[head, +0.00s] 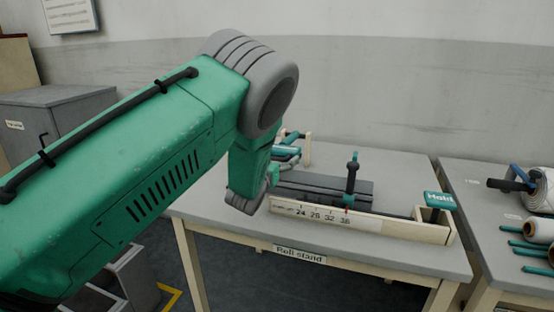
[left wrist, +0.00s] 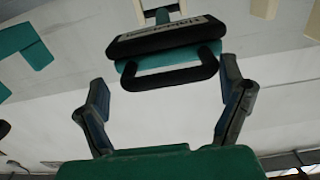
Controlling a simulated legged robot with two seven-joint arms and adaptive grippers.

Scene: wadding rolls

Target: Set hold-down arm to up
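The hold-down arm (head: 287,150) is at the left end of the roll stand (head: 400,228), mostly hidden behind my left wrist in the head view. In the left wrist view, what appears to be its black handle bar (left wrist: 170,79) crosses between my fingers, with teal parts and a black labelled block behind it. My left gripper (left wrist: 164,80) is open, one finger on each side of the bar, with gaps at both sides. In the head view the left gripper (head: 272,176) is largely hidden by my own arm. My right gripper is not in view.
The stand has a numbered scale, a dark upright post (head: 351,178) with a teal top, and a teal "Hold" sign (head: 440,200). A second table (head: 480,190) at right holds rolls (head: 540,192) and teal rods. A grey cabinet (head: 60,115) stands at left.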

